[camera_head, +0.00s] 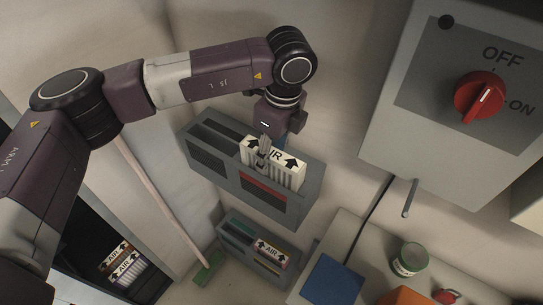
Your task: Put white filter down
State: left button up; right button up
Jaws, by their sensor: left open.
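A white filter (287,174) with black arrows and "AIR" lettering stands in the upper grey wall rack (304,208), its pleated side facing out. My left gripper (264,154) is at the filter's upper left part, its fingers open and overlapping the label. I cannot tell whether the fingers touch the filter. The filter's lower end is hidden inside the rack. My right gripper is not in view.
A lower grey rack (232,244) holds another AIR filter (270,254). More AIR filters (126,268) lie in a dark cabinet at lower left. A green-headed broom (209,268) leans nearby. A switch box with a red knob (480,97) is at right, above a can (409,261).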

pick_arm(q)
notch_tip(320, 180, up, 11)
jog(key=d+b, duration=0.1)
jog(key=b, duration=0.1)
jog(key=shift+s, duration=0.4)
jog(key=shift+f, duration=0.2)
